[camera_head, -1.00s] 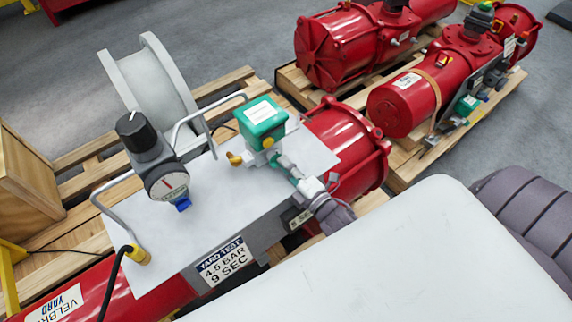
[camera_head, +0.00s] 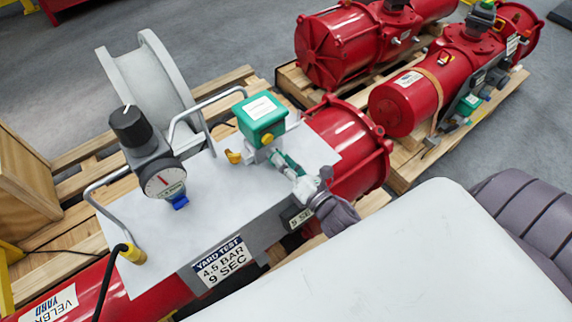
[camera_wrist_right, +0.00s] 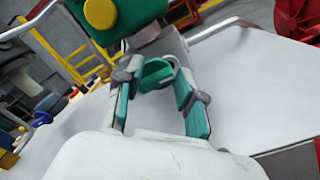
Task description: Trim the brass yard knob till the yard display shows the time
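The yard panel (camera_head: 160,250) is a pale plate on a red actuator. A green box (camera_head: 262,112) stands on it, with a round yellow knob (camera_head: 268,140) on its near side; the knob also shows in the wrist view (camera_wrist_right: 100,13). A brass-coloured fitting (camera_head: 234,157) sits at the box's left. My right gripper (camera_head: 278,160) is just below the box. In the wrist view its teal-padded fingers (camera_wrist_right: 158,105) are apart, with a green ring-like part (camera_wrist_right: 155,73) beyond them. A small display (camera_head: 300,216) seems to read "8 SEC", partly hidden by my arm. My left gripper is out of view.
A label (camera_head: 222,262) reads "YARD TEST 4.5 BAR 9 SEC". A black-knobbed regulator (camera_head: 130,127) with a gauge (camera_head: 165,185) and metal handles (camera_head: 105,185) rise from the panel. More red actuators (camera_head: 405,105) lie on pallets at the back right.

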